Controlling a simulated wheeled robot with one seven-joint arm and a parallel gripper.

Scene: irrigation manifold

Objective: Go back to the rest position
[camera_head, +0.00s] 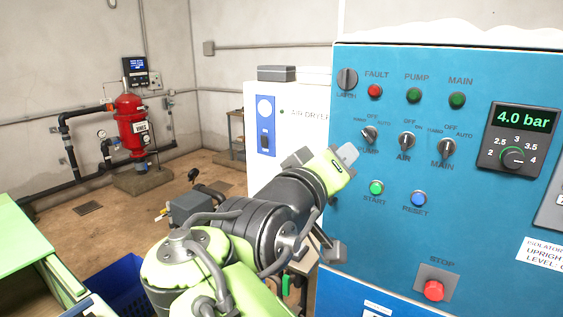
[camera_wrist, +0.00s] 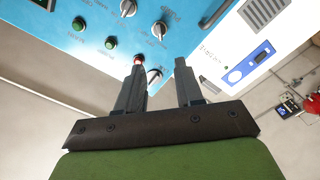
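My gripper (camera_wrist: 159,66) shows in the wrist view with its two dark fingers apart and nothing between them. In the head view my arm reaches from the bottom centre toward the left edge of the blue control panel (camera_head: 460,215); the fingers are hard to make out there. In the wrist view the panel appears upside down, with the red fault lamp (camera_wrist: 139,59) close to the left fingertip in the picture. I cannot tell whether the finger touches the panel. The panel display (camera_head: 524,118) reads 4.0 bar.
The panel carries selector knobs (camera_head: 407,140), lamps, push buttons and a red stop button (camera_head: 433,290). A white air dryer (camera_head: 262,105) stands behind my arm. A red filter tank (camera_head: 131,125) with black pipes stands far left. A green bench (camera_head: 22,240) and blue bin (camera_head: 122,285) are lower left.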

